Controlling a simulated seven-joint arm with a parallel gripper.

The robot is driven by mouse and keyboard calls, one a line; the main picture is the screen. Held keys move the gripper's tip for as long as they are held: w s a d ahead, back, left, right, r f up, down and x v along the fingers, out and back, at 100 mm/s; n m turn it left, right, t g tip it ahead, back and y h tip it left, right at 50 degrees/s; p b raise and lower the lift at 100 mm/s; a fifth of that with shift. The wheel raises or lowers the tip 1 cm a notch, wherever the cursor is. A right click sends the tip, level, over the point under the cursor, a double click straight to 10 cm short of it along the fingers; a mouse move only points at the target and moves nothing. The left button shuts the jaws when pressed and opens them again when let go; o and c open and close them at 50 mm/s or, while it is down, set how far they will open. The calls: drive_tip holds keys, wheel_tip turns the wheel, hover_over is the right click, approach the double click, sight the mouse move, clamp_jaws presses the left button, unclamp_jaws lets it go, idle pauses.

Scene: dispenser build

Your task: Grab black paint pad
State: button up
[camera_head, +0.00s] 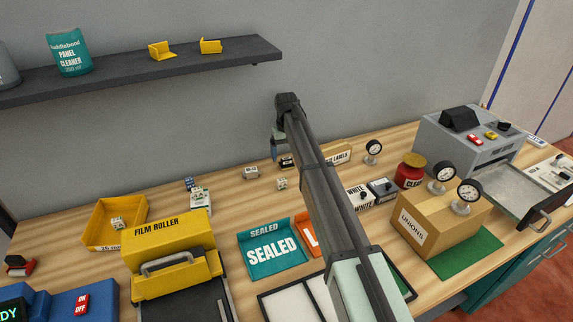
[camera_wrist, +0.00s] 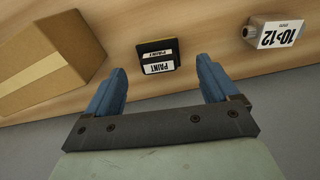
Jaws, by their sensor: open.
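The black paint pad (camera_wrist: 158,56) is a small black block with white labels reading PAINT. In the wrist view it lies on the wooden bench, in line with the gap between my fingers and beyond their tips. In the head view it is a small dark item (camera_head: 287,163), partly hidden by my arm. My gripper (camera_wrist: 162,66) has two blue fingers, spread apart with nothing between them. In the head view my gripper (camera_head: 277,149) points down near the back of the bench, just above and left of the pad.
A cardboard box (camera_wrist: 48,62) is left of the pad in the wrist view, and a small block marked 10>12 (camera_wrist: 277,36) is right. In the head view, a shelf (camera_head: 140,71) overhangs the back left. A yellow film roller (camera_head: 168,240) stands front left.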

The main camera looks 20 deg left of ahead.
sight(286, 160)
drive_tip(key=shift+w+a+f, duration=0.1)
drive_tip(key=shift+f, duration=1.85)
drive_tip(key=shift+c, duration=0.5)
drive_tip(key=c, duration=1)
